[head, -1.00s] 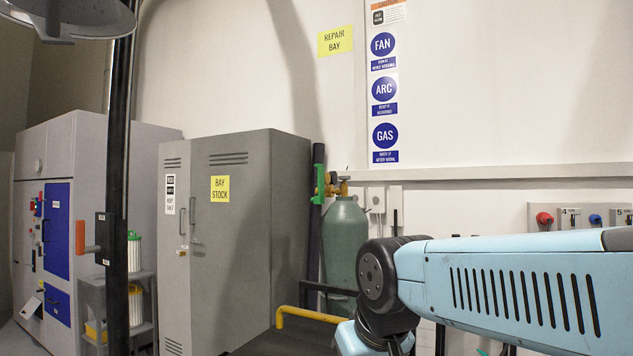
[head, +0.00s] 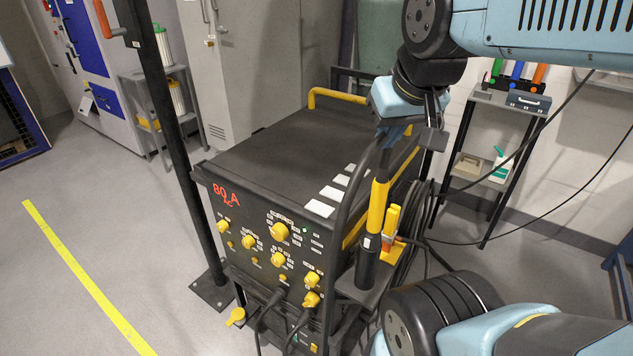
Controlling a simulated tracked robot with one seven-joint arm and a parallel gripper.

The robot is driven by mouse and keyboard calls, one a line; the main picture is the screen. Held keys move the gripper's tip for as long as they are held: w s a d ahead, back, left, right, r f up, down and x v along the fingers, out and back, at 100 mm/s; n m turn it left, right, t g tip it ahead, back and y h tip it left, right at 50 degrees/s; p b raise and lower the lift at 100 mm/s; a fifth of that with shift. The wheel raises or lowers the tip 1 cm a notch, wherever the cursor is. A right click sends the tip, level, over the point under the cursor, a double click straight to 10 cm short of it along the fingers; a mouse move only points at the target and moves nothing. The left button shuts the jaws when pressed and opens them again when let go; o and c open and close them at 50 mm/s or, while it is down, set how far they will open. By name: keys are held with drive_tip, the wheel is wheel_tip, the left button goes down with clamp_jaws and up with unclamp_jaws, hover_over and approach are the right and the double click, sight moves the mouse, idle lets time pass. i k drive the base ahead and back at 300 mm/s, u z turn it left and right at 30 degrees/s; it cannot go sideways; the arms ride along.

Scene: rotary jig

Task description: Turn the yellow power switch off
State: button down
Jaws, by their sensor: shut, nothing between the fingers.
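A dark welding power source (head: 285,165) stands in the middle of the head view, its front panel facing me. The panel carries several yellow knobs, including a large one (head: 279,231) at upper centre and others lower down (head: 312,279). Their labels are too small to read, so I cannot tell which is the power switch. My gripper (head: 388,143) hangs above the right side of the machine, behind the panel and apart from the knobs. It is shut and empty; its fingertips are hard to make out.
A yellow-and-black torch (head: 376,215) stands in a holder at the machine's right front, with coiled cables (head: 410,220) beside it. A black post (head: 172,130) rises at the left. A small shelf (head: 480,150) stands at right.

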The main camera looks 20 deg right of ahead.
sight(311, 299)
drive_tip(key=u, duration=1)
drive_tip(key=k, duration=1.25)
drive_tip(key=z, duration=0.25)
drive_tip(key=i, duration=0.5)
